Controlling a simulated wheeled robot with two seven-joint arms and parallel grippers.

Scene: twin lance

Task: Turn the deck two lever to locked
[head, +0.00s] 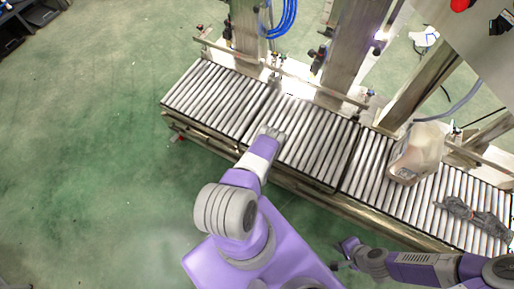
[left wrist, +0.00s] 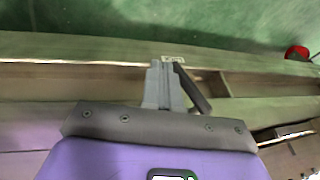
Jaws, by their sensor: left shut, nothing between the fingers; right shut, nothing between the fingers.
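No part is clearly marked as the deck two lever, and I cannot tell which one it is. A small red part (head: 178,138) sits on the near side of the conveyor's left end. A rounded red part (left wrist: 297,53) shows at the right edge of the left wrist view; I cannot tell if it is the same one. My left gripper (head: 273,133) is over the near edge of the middle rollers, and its closed, empty fingers show in the left wrist view (left wrist: 168,72). My right gripper (head: 345,252) is low in front of the conveyor, shut and empty.
The roller conveyor (head: 215,95) runs from upper left to lower right, with metal posts (head: 345,50) behind it. A translucent bag-like object (head: 417,152) and a grey crumpled object (head: 470,215) lie on its right part. Green floor (head: 90,130) is clear at left.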

